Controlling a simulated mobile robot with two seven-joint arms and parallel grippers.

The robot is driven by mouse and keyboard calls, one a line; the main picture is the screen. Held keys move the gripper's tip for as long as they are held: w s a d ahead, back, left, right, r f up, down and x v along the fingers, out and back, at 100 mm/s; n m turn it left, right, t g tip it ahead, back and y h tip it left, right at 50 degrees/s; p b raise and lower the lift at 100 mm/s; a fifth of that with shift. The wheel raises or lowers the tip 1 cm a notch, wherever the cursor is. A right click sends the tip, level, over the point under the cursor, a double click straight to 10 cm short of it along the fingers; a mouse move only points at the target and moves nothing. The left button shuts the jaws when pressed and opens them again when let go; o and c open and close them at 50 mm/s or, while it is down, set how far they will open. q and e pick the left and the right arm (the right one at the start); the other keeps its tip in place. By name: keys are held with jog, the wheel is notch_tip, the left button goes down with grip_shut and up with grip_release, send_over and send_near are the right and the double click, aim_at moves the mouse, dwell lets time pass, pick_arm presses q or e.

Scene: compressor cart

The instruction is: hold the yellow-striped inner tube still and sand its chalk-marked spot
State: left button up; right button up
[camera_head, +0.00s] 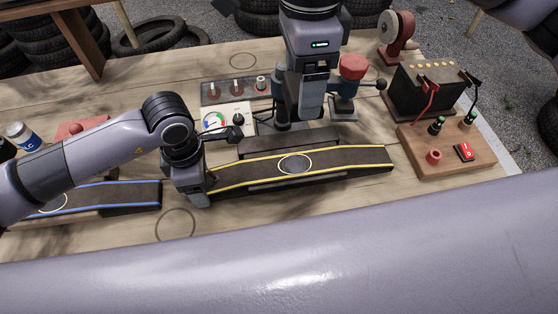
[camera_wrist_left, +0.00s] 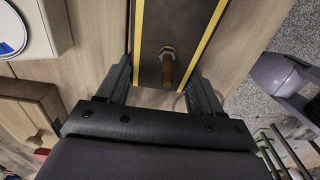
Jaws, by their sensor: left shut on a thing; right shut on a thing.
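The yellow-striped inner tube (camera_head: 350,157) is a dark strip lying across the bench, with a pale chalk ring (camera_head: 296,164) near its middle. My left gripper (camera_head: 197,196) is shut on its left end. In the left wrist view, my left fingers (camera_wrist_left: 160,75) stand either side of the tube (camera_wrist_left: 150,30), with a brass valve stem (camera_wrist_left: 167,65) between them. My right gripper (camera_head: 296,122) points down behind the tube, left of the red-topped tool. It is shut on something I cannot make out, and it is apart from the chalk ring.
A blue-striped tube (camera_head: 120,194) lies at left. A gauge box (camera_head: 225,117) and a red-topped tool (camera_head: 352,68) stand behind. A battery (camera_head: 415,92) and a wooden switch board (camera_head: 440,160) are at right. Bare bench shows in front of the yellow-striped tube.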

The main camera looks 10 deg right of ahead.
dwell(0.3)
jog(key=shift+d+f+n, duration=0.6)
jog(key=shift+f+n, duration=0.9)
jog(key=shift+f, duration=1.05)
jog(key=shift+d+f+n, duration=0.65)
jog(key=shift+f+n, duration=0.85)
jog(key=shift+f, duration=1)
jog(key=shift+d+f+n, duration=0.6)
jog(key=shift+f+n, duration=0.9)
jog(key=shift+f, duration=1.05)
jog(key=shift+f, duration=1)
jog(key=shift+a+r, duration=0.1)
jog(key=shift+a, duration=1.8)
jog(key=shift+a, duration=1.9)
